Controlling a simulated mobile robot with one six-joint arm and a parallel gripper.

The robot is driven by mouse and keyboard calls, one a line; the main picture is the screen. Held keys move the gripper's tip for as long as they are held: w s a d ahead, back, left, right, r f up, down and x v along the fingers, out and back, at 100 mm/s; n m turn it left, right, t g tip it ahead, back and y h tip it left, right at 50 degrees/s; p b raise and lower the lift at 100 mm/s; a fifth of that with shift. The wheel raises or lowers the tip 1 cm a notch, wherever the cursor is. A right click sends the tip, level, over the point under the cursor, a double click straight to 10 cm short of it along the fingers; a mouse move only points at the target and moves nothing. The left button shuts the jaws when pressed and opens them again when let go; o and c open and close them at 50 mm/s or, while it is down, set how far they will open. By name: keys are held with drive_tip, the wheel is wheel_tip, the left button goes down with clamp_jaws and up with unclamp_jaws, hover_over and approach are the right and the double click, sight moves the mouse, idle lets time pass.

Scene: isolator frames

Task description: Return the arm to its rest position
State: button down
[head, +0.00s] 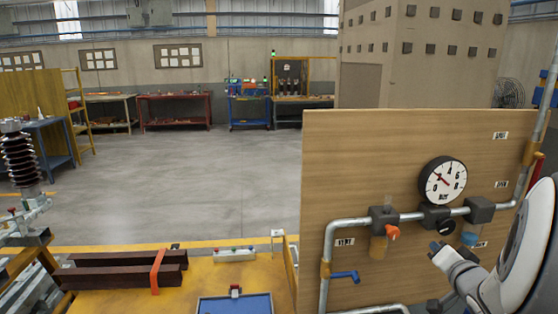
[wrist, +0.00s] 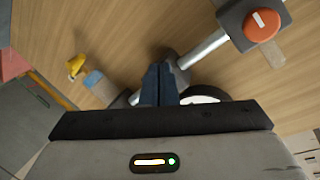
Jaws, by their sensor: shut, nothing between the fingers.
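My gripper shows in the wrist view (wrist: 158,84), its two dark fingers closed together with nothing between them. The fingers point toward a wooden panel (wrist: 140,25) with a pipe (wrist: 205,48) on it. A white round gauge (wrist: 205,96) is mostly hidden behind the gripper body. In the head view my pale arm comes in at the right edge, in front of the panel (head: 330,150). The gauge (head: 443,183) is clear of the arm there.
The pipe carries an orange knob (head: 392,232) and a blue lever (head: 345,276). The orange knob also shows in the wrist view (wrist: 262,25). A yellow bench (head: 210,278) bears dark bars (head: 110,279) and a blue tray (head: 235,304). Open floor (head: 220,180) lies behind.

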drive_tip(key=s+a+f+n+g+y+b, duration=0.1)
drive_tip(key=s+a+n+g, duration=0.3)
drive_tip(key=s+a, duration=0.6)
drive_tip(key=s+a+f+n+g+y+b, duration=0.1)
drive_tip(key=s+a+f+n+g, duration=0.3)
drive_tip(key=a, duration=1.1)
drive_tip(key=s+n+g, duration=0.1)
drive_tip(key=s+g, duration=0.2)
drive_tip(key=s, duration=0.3)
drive_tip(key=shift+a+n+g+b, duration=0.2)
drive_tip(key=shift+n+g+b, duration=0.1)
drive_tip(key=shift+g+b, duration=0.1)
